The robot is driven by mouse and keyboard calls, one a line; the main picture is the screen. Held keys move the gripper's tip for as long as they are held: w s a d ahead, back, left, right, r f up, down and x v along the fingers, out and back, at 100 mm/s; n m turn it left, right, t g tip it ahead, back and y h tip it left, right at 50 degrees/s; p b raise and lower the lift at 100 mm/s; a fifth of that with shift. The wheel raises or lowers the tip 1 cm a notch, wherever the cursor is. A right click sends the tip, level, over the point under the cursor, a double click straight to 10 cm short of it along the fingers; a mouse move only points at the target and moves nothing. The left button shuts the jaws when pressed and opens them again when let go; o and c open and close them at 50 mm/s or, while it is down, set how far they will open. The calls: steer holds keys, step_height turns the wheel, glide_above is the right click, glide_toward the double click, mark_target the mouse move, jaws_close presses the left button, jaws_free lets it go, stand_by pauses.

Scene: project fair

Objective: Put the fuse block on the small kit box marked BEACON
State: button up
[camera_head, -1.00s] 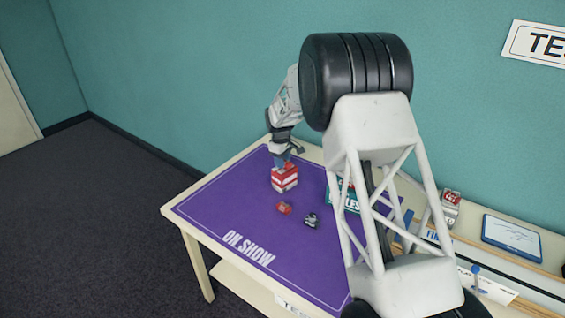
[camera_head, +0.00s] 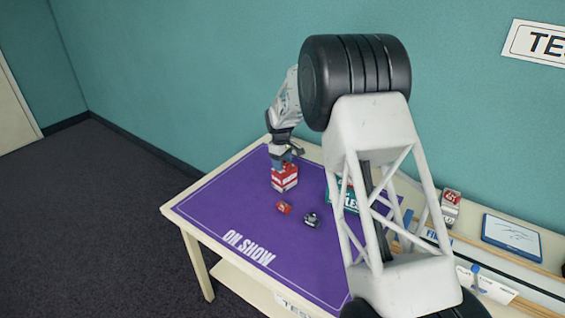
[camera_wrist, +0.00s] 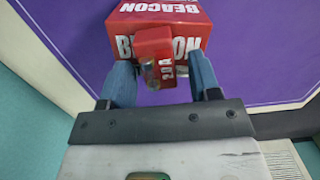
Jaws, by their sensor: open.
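The fuse block, a small red piece marked 20A (camera_wrist: 153,45), lies between the two fingers of my gripper (camera_wrist: 165,78) in the wrist view. My gripper is open, with a gap beside the block on the right. The red and white kit box marked BEACON (camera_wrist: 190,14) is directly behind the block in that view. The block overlaps the box's lettering; its contact with the box is not clear. In the head view the kit box (camera_head: 285,182) stands at the back of the purple mat, with my gripper (camera_head: 283,166) right at its top.
A small red piece (camera_head: 284,207) and a dark and silver piece (camera_head: 311,220) lie on the purple mat (camera_head: 225,210) in front of the box. A teal box (camera_head: 350,200) is partly hidden behind my arm. The mat's left side is clear.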

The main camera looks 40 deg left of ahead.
steer(key=shift+r, duration=0.1)
step_height(320, 180, up, 12)
steer(key=shift+a, duration=0.45)
stand_by(0.3)
stand_by(0.8)
